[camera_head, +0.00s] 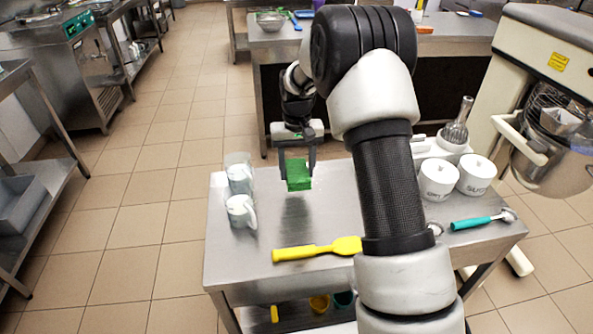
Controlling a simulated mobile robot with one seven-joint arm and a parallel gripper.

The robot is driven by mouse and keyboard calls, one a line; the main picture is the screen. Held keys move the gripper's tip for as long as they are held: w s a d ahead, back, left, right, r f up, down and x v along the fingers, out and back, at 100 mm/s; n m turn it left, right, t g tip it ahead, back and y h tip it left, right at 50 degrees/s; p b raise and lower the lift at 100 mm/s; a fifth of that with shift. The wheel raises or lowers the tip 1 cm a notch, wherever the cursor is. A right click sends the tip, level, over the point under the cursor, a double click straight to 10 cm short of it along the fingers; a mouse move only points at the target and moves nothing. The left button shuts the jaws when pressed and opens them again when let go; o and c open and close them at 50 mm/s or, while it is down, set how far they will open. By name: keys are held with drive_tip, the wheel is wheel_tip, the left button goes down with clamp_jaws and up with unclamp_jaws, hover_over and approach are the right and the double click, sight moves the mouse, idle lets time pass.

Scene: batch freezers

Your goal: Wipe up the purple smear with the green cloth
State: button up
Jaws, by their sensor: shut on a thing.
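My gripper (297,166) is shut on the green cloth (299,178), which looks like a folded green block. It holds the cloth above the left-middle part of the steel table (232,268). A dark patch, which looks like a shadow or reflection, shows on the tabletop below the cloth. I see no purple smear in this view. My arm hides part of the table's middle and right.
A yellow spatula (318,249) lies near the front edge. White canisters (438,180) and a teal-handled scoop (482,220) are on the right. A mixer (553,136) stands beyond the table's right side.

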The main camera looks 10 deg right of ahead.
drive_tip(key=shift+r+p, duration=0.35)
drive_tip(key=shift+r, duration=0.55)
